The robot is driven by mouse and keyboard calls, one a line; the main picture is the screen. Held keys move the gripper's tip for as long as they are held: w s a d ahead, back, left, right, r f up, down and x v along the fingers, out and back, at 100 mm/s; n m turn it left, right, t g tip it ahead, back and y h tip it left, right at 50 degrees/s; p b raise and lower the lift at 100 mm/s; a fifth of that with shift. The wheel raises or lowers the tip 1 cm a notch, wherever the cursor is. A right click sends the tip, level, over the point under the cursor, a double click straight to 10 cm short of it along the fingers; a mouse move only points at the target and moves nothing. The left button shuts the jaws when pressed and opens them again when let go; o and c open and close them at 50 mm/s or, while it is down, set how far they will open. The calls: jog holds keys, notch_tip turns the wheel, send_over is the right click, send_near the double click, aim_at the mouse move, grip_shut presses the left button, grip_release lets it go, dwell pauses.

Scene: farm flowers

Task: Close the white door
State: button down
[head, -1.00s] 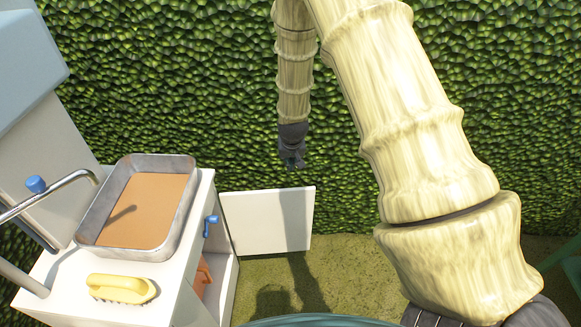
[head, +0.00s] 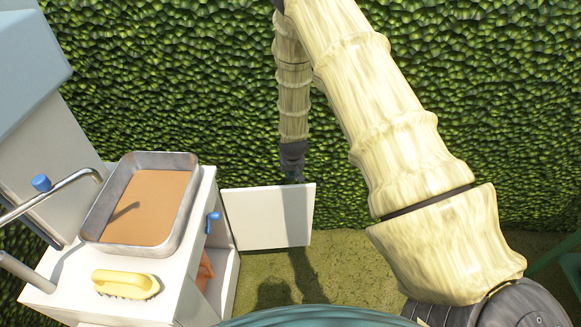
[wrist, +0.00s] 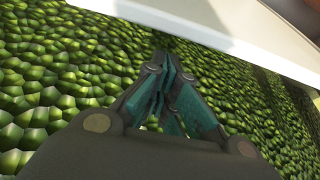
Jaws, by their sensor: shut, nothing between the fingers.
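The white door (head: 267,217) stands wide open in the head view, sticking out to the right from the white cabinet (head: 185,292). My gripper (head: 293,178) hangs fingers down at the door's top edge, on the side toward the hedge. Its tips are partly hidden behind the door. In the wrist view its teal fingers (wrist: 175,75) are shut and empty, and a white panel (wrist: 150,13), which looks like the door, crosses the top. Whether the fingers touch the door cannot be told.
A metal tray (head: 189,205) with a brown filling, a yellow brush (head: 123,283) and a pipe tap (head: 65,190) are on the cabinet. An orange item (head: 206,268) shows inside. A green hedge (head: 180,80) stands behind; grass (head: 345,260) is clear.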

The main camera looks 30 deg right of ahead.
jog(key=shift+s+a, duration=0.2)
jog(key=shift+s, duration=0.25)
jog(key=shift+s+a, duration=0.2)
jog(key=shift+s, duration=0.25)
